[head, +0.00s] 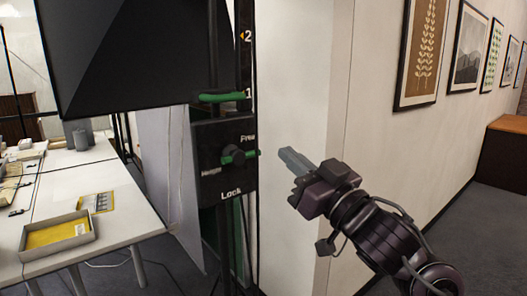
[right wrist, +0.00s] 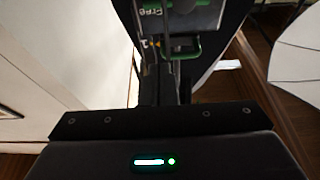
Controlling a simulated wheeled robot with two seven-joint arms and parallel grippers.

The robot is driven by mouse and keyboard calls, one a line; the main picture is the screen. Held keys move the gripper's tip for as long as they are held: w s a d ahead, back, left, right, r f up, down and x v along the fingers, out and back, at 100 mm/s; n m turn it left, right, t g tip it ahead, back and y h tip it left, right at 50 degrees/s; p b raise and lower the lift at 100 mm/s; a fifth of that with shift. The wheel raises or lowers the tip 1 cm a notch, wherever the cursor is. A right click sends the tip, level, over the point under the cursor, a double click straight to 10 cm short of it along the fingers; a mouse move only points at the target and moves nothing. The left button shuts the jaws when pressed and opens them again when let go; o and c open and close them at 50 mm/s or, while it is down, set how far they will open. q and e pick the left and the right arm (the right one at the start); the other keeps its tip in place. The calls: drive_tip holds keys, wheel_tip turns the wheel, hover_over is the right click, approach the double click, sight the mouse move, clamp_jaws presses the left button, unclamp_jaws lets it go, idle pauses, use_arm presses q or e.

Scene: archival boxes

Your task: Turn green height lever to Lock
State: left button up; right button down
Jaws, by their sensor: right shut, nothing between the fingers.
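The green height lever (head: 240,156) sits on a dark panel (head: 211,176) on the black stand, around a dark round knob. In the right wrist view, the panel's "Free" label (right wrist: 155,11) and green parts show at the top; which part is the lever I cannot tell. My left gripper is not in view.
A second green bar (head: 221,97) is above the panel, beside a scale marked 1 and 2. A large black hood (head: 130,55) hangs at upper left. A white table (head: 125,213) with a tray (head: 58,235) stands left. A white wall corner (head: 300,225) is behind my gripper.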

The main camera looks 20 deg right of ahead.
sight(239, 155)
drive_tip(key=w+a+f+p, duration=0.1)
drive_tip(key=w+a, duration=0.2)
drive_tip(key=w, duration=0.4)
drive_tip(key=shift+w+f+p, duration=0.15)
drive_tip(key=shift+w+p, duration=0.2)
drive_tip(key=shift+p, duration=0.05)
drive_tip(key=shift+d, duration=0.1)
